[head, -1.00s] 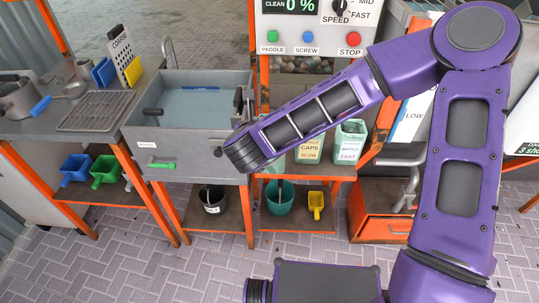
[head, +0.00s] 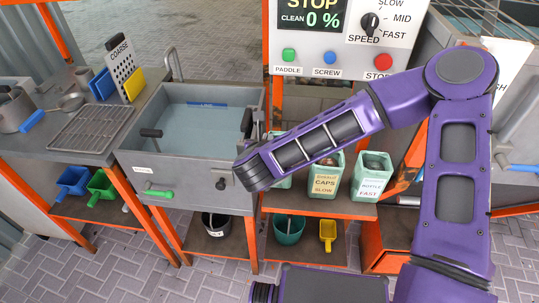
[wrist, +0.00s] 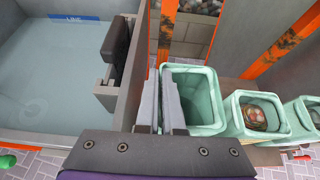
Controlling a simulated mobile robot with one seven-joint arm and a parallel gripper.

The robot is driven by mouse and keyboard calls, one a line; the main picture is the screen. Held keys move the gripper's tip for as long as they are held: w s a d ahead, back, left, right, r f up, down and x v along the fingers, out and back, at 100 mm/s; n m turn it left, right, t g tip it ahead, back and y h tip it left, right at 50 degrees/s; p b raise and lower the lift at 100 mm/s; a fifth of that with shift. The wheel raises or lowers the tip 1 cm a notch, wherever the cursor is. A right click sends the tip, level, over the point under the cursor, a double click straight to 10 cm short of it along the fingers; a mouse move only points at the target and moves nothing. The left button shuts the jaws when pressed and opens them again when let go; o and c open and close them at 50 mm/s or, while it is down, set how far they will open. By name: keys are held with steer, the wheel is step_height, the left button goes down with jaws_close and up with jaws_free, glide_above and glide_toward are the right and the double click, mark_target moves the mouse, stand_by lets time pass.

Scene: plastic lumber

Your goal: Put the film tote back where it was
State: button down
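The light green tote (wrist: 206,96) under my gripper is taken as the film tote. It looks empty and upright in the wrist view, and its label is out of sight. In the head view only a sliver of it (head: 282,180) shows behind my arm's end. My gripper (wrist: 161,105) has its fingers close together at the tote's left wall, one finger on the inner side and one outside. The fingers look shut on the rim, though the contact is partly hidden.
A caps tote (head: 325,180) and a bottle tote (head: 371,178) stand to the right on the orange-edged shelf. A grey water tank (head: 190,152) with a black handle lies close on the left. A control panel (head: 345,40) stands behind.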

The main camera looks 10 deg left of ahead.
steer(key=shift+f+b, duration=0.4)
steer(key=shift+f, duration=1.75)
steer(key=c, duration=1.1)
jaws_free()
steer(key=shift+o, duration=0.2)
steer(key=p+v, duration=0.1)
steer(key=v, duration=1.1)
steer(key=shift+w, duration=0.1)
